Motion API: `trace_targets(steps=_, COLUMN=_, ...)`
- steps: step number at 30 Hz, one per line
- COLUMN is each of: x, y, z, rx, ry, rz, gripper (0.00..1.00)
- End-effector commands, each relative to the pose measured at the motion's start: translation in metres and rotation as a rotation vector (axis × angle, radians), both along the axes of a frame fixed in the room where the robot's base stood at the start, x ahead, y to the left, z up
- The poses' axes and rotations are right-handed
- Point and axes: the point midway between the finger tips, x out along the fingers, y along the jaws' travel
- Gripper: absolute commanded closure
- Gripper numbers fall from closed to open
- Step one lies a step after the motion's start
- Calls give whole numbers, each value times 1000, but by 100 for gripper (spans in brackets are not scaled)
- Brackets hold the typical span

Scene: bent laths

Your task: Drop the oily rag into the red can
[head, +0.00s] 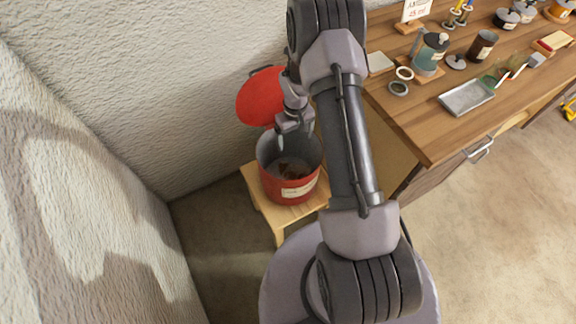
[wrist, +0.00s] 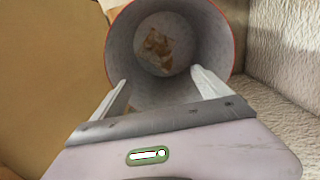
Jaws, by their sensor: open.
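The red can (head: 290,190) stands on a small wooden stool, with its red lid (head: 261,97) tilted open at the back. A brown, crumpled rag (head: 292,172) lies on the can's floor; it also shows in the wrist view (wrist: 158,46), with brown and tan patches. My gripper (head: 281,138) is above the can's mouth, near its rear rim. In the wrist view my gripper (wrist: 160,88) has its two pale fingers spread apart with nothing between them, pointing into the can. The rag is well below the fingertips and apart from them.
The small wooden stool (head: 252,181) stands near the wall corner. A wooden workbench (head: 425,130) at the right holds a metal tray (head: 467,97), a teal jar (head: 430,54), a brown cup (head: 481,46) and several other items. The floor left of the stool is clear.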

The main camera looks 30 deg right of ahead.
Motion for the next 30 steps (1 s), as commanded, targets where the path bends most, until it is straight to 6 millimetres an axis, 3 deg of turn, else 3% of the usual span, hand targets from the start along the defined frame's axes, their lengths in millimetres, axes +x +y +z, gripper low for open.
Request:
trace_targets(steps=11, x=0, y=0, z=12, rx=0, ry=-1, rz=0, gripper=13)
trace_targets(steps=14, x=1, y=0, z=37, rx=-1, ry=-3, rz=0, gripper=13)
trace_targets(steps=24, x=0, y=0, z=147, rx=-1, ry=-2, rz=1, gripper=13)
trace_targets(steps=30, x=0, y=0, z=176, rx=0, ry=0, rz=0, gripper=13)
